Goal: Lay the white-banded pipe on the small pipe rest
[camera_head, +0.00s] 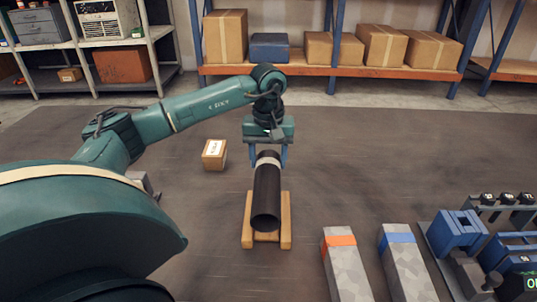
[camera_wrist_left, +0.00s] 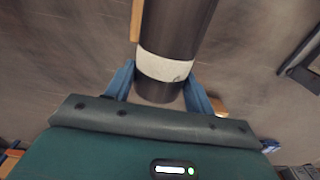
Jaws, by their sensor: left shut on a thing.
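The dark pipe (camera_head: 267,195) has a white band (camera_head: 268,160) near its far end, and its open near end faces me. My left gripper (camera_head: 268,157) is shut on the pipe, its blue fingers on either side at the band. The left wrist view shows the band (camera_wrist_left: 164,67) between the fingers. The small wooden pipe rest (camera_head: 286,241) lies on the floor, its rails showing either side of the pipe's near part. The pipe covers the rest's middle, and I cannot tell whether they touch. My right gripper is out of view.
A small cardboard box (camera_head: 214,154) sits left of the pipe. To the right stand grey blocks with an orange band (camera_head: 341,240) and a blue band (camera_head: 398,238), then blue fixtures (camera_head: 456,230). Shelves with boxes (camera_head: 332,48) line the back. Floor between is clear.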

